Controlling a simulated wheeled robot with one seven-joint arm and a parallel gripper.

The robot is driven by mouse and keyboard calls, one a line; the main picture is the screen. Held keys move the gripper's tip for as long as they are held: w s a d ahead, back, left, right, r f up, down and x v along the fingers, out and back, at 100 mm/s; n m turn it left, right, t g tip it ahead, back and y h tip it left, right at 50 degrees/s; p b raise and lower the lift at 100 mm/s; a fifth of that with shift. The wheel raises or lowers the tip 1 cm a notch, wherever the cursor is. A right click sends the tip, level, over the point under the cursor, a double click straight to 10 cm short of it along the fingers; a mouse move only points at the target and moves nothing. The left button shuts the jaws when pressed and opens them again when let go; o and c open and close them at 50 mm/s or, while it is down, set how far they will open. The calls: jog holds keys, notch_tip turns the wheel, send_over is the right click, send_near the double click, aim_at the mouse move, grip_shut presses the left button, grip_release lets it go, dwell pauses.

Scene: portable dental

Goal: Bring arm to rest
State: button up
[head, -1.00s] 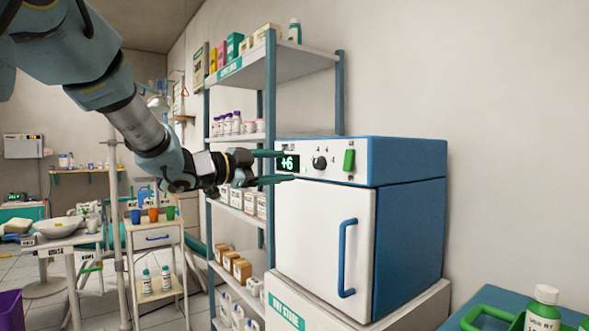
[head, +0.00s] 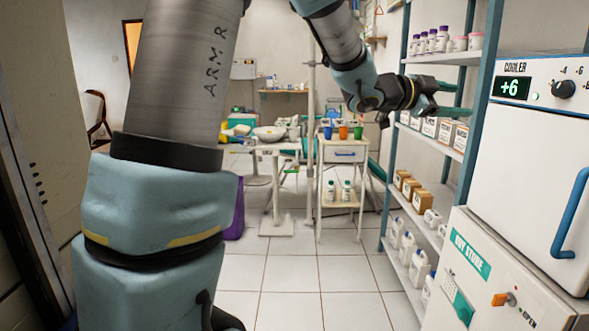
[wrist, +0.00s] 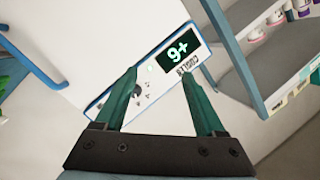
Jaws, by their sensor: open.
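My gripper (head: 455,98) is open and empty in the head view, held out in front of the shelf rack, left of the cooler (head: 545,150). Its two green fingers point right toward the cooler. In the wrist view my gripper (wrist: 160,98) shows its fingers spread, with nothing between them but the cooler's panel (wrist: 150,75) beyond. The panel appears upside down there, with its lit display. In the head view the display reads +6, and the cooler's white door with a blue handle is shut.
A shelf rack (head: 470,57) with bottles and boxes stands close behind my gripper. A white dry store cabinet (head: 480,270) is below the cooler. A small trolley (head: 343,165) with coloured cups and a table (head: 273,146) with a bowl stand farther back. The tiled floor between is clear.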

jog(key=w+a+f+n+t+y, duration=0.4)
jog(key=w+a+f+n, duration=0.25)
jog(key=a, duration=0.35)
jog(key=a+f+n+y, duration=0.4)
jog(key=a+f+y, duration=0.15)
jog(key=a, duration=0.45)
jog(key=a+f+n+y, duration=0.45)
jog(key=a+f, duration=0.25)
jog(key=a, duration=0.3)
jog(key=s+a+f+n+g+y, duration=0.1)
jog(key=s+a+f+n+g, duration=0.25)
jog(key=s+a, duration=0.45)
jog(key=s+a+f+n+g+y, duration=0.1)
jog(key=s+a+f+n+g, duration=0.35)
jog(key=s, duration=0.45)
notch_tip(320, 180, up, 12)
jog(key=t+p, duration=0.1)
jog(key=p, duration=1.2)
jog(key=shift+w+a, duration=0.15)
jog(key=shift+a, duration=0.2)
jog(key=shift+f, duration=0.1)
jog(key=shift+c, duration=0.2)
